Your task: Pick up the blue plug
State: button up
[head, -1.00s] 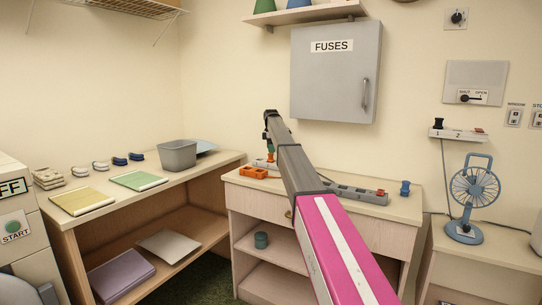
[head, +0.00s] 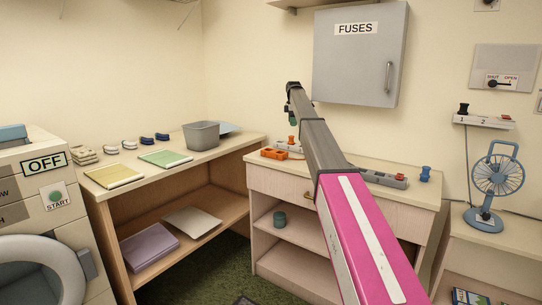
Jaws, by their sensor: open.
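The blue plug (head: 425,174) is a small spool-shaped piece standing at the right end of the drawer cabinet's top. It is right of a grey power strip (head: 383,177) with a red switch, and apart from it. My arm reaches across the middle of the view. My gripper (head: 290,108) is at its far end, small and dark, left of the plug and over the cabinet's back left area. It is open, and nothing shows in it. My arm hides part of the strip and the cabinet top.
Orange blocks (head: 282,152) lie on the cabinet (head: 345,201). The left desk holds a grey bin (head: 201,135) and folders. A fuse box (head: 358,60) hangs above. A blue fan (head: 496,180) stands right, under a small shelf with a black plug (head: 463,109). A washer (head: 45,215) is at left.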

aim_at(425, 175)
jog(key=k, duration=0.9)
